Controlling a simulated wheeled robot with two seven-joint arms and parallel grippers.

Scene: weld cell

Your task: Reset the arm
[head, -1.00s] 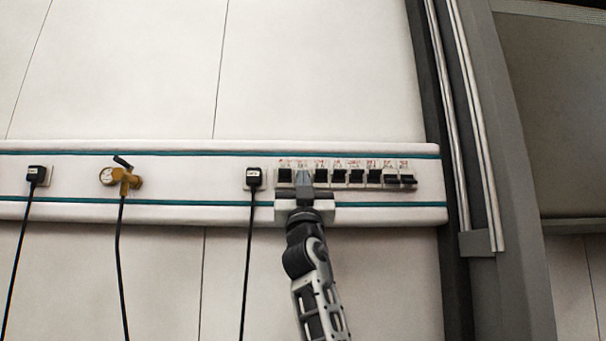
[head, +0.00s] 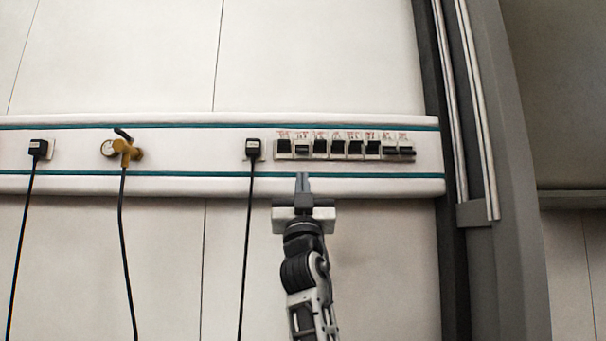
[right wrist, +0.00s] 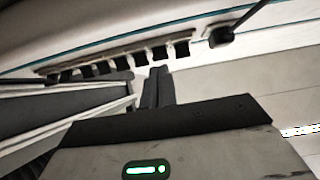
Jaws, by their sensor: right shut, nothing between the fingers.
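My right gripper (head: 302,182) points up at the wall panel in the head view, its fingers together and empty. Its tips lie just below the row of switches (head: 345,149), apart from it in the picture. The second switch from the left (head: 302,149) shows its dark toggle low with a pale part above it, unlike its dark-faced neighbours. The two rightmost switches (head: 398,150) also show theirs low. In the right wrist view the closed fingers (right wrist: 158,82) point toward the row of switches (right wrist: 118,63). My left gripper is not in view.
A black plug with a cable (head: 253,149) sits left of the switches. A brass valve with a gauge (head: 125,149) and another black plug (head: 38,149) are farther left. Grey upright rails (head: 470,120) stand at the right. The wall below the panel is mostly clear.

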